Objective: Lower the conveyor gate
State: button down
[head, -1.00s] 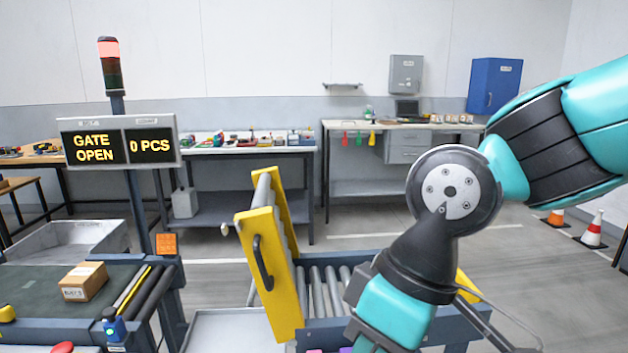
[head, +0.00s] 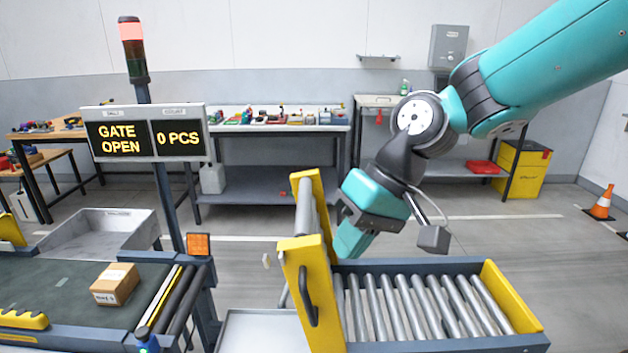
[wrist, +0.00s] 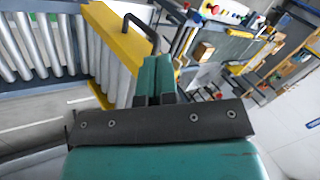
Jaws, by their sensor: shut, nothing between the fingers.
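The conveyor gate (head: 308,265) is a yellow-framed section with grey rollers, standing raised at the left end of the roller conveyor (head: 430,300). A black handle (head: 307,297) is on its yellow side; the handle also shows in the wrist view (wrist: 150,30). My gripper (head: 348,246) is shut and empty, just right of the raised gate and above the conveyor's far left part. In the wrist view its teal fingers (wrist: 154,72) are together, with the gate's yellow frame beyond them. I cannot tell whether they touch it.
The display (head: 145,133) reads "GATE OPEN" and "0 PCS". A cardboard box (head: 115,284) sits on the dark belt (head: 50,290) at left. A pale tray (head: 258,332) lies low between belt and gate. A post with a red-lit lamp (head: 131,45) stands behind.

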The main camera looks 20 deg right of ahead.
jog(key=w+d+r+m+t+y+p, duration=0.1)
jog(key=w+d+r+m+p, duration=0.3)
jog(key=w+d, duration=0.35)
jog(key=m+t+y+p, duration=0.1)
jog(key=m+p, duration=0.1)
send_near(311, 221)
jog(key=p+x, duration=0.4)
jog(key=x, duration=0.1)
jog(key=shift+a+f, duration=0.1)
jog(key=shift+f, duration=0.3)
jog(key=shift+w+a+f, duration=0.2)
jog(key=shift+a+f, duration=0.05)
jog(key=shift+a, duration=0.2)
jog(key=shift+p, duration=0.3)
